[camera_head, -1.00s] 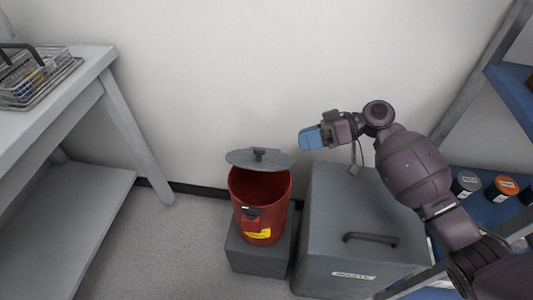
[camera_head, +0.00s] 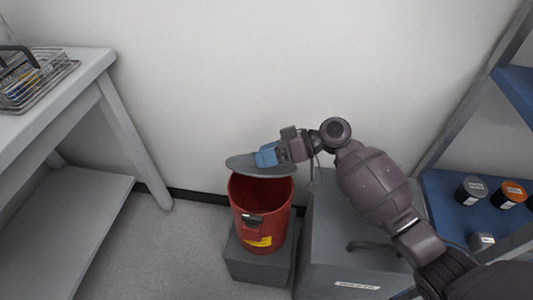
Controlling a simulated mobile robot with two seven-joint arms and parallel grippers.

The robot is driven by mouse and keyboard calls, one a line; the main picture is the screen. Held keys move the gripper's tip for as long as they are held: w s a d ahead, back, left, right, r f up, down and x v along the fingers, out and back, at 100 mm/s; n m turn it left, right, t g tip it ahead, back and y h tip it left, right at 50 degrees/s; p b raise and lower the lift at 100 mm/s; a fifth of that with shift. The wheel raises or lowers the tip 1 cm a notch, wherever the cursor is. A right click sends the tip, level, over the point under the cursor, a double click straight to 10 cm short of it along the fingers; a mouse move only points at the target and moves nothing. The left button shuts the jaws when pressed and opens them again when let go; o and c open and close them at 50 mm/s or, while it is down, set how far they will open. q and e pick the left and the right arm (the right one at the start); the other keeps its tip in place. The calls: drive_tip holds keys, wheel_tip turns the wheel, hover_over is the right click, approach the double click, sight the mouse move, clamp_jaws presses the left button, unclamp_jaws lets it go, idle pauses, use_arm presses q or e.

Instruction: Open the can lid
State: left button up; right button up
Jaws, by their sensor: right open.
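The red can (camera_head: 261,222) stands upright on a low grey block near the wall, with a yellow label and a dark latch on its front. Its grey lid (camera_head: 240,164) sits tilted above the rim, and a dark gap shows the can's inside. My right gripper (camera_head: 264,156), with blue fingertips, is over the lid and covers the place of its knob. I cannot tell whether the fingers touch the lid. The gripper is open. My left gripper is not in view.
A grey box (camera_head: 335,255) with a handle stands right of the can, under my right arm. A blue shelf (camera_head: 440,190) with several small jars is at the right. A grey table (camera_head: 75,75) with a wire basket (camera_head: 35,80) is at the left.

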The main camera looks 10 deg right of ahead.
clamp_jaws()
drive_tip(key=shift+r, duration=0.1)
